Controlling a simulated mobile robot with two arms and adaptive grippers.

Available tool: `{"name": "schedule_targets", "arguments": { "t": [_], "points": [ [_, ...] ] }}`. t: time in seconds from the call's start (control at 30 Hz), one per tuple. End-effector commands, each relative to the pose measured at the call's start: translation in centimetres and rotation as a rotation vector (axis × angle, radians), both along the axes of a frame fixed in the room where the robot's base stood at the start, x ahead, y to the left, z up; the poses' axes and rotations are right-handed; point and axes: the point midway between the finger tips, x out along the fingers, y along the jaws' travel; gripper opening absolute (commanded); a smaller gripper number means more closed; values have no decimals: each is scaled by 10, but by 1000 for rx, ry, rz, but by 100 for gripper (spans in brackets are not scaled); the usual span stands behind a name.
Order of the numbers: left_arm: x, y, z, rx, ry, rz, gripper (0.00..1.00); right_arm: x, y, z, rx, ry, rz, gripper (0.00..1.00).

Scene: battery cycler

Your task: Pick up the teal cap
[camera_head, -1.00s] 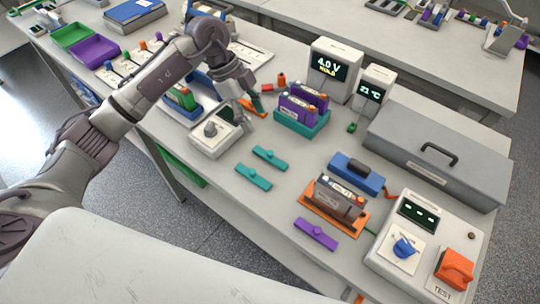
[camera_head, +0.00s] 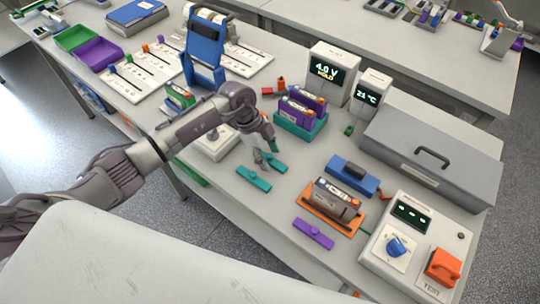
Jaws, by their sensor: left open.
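Two small teal caps lie flat on the grey table. The nearer teal cap (camera_head: 254,179) is fully visible. The farther teal cap (camera_head: 279,167) is partly hidden by my left gripper (camera_head: 267,158). My left gripper is open and points down, with its fingers over or beside the farther cap. I cannot tell whether they touch it. Nothing shows between the fingers. My right gripper is not in view.
A teal tray (camera_head: 300,127) with purple batteries stands behind the gripper. The table left of the purple cap is clear.

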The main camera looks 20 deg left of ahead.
Motion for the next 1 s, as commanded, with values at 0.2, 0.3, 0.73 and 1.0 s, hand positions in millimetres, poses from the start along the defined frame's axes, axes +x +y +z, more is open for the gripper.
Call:
{"name": "schedule_targets", "arguments": {
  "t": [0.2, 0.3, 0.73, 1.0],
  "points": [
    [0, -2, -5, 0, 1, -1, 60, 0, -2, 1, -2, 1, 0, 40],
    [0, -2, -4, 0, 0, -1, 55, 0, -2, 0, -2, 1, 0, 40],
    [0, -2, -4, 0, 0, -1, 4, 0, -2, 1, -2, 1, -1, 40],
    [1, -1, 5, 0, -4, -2, 4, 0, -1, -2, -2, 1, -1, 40]
  ]
}}
